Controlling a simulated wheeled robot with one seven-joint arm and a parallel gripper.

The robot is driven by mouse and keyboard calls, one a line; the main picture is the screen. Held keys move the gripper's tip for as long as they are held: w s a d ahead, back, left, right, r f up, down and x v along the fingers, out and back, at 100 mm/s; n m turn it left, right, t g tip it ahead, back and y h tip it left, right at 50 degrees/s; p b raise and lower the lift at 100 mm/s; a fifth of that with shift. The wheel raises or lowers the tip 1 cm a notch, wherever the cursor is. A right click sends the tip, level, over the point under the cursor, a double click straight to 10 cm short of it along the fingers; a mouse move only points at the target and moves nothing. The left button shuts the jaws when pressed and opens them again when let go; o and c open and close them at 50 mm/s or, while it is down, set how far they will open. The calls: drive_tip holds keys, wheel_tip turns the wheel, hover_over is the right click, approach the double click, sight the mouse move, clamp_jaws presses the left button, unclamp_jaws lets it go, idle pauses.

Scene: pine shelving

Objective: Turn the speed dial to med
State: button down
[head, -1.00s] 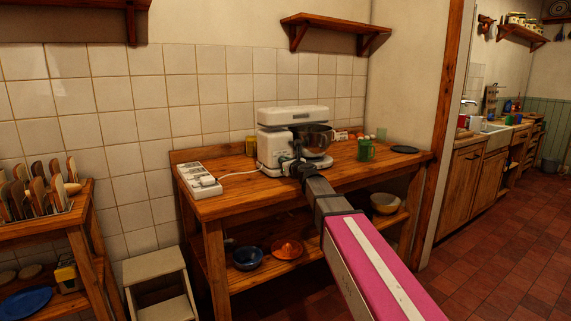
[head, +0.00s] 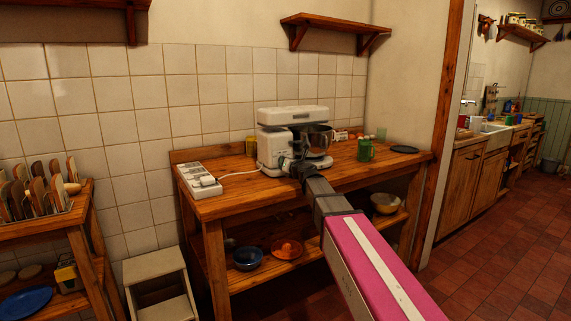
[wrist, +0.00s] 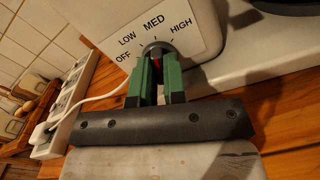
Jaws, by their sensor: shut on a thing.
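The white stand mixer (head: 269,147) stands on the wooden table, and its side fills the top of the wrist view (wrist: 105,14). Its label reads OFF, LOW, MED and HIGH in an arc around the dark round speed dial (wrist: 154,47). My gripper (wrist: 157,60) has its green fingers on either side of the dial and is shut on it. A bit of red shows on the dial between the fingers. The fingers hide most of the dial, so I cannot tell for sure which label it points to. In the head view my gripper (head: 294,166) is at the mixer's front.
A metal bowl (head: 318,138) sits under the mixer head. A white power strip (head: 199,180) with a cable lies at the table's left. A green mug (head: 365,149) and a dark plate (head: 405,149) stand to the right.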

drive_tip(key=c, duration=1.2)
unclamp_jaws()
drive_tip(key=shift+s, duration=0.1)
drive_tip(key=v, duration=1)
drive_tip(key=shift+s+d+f, duration=0.1)
drive_tip(key=shift+s+d, duration=0.1)
drive_tip(key=shift+s, duration=0.15)
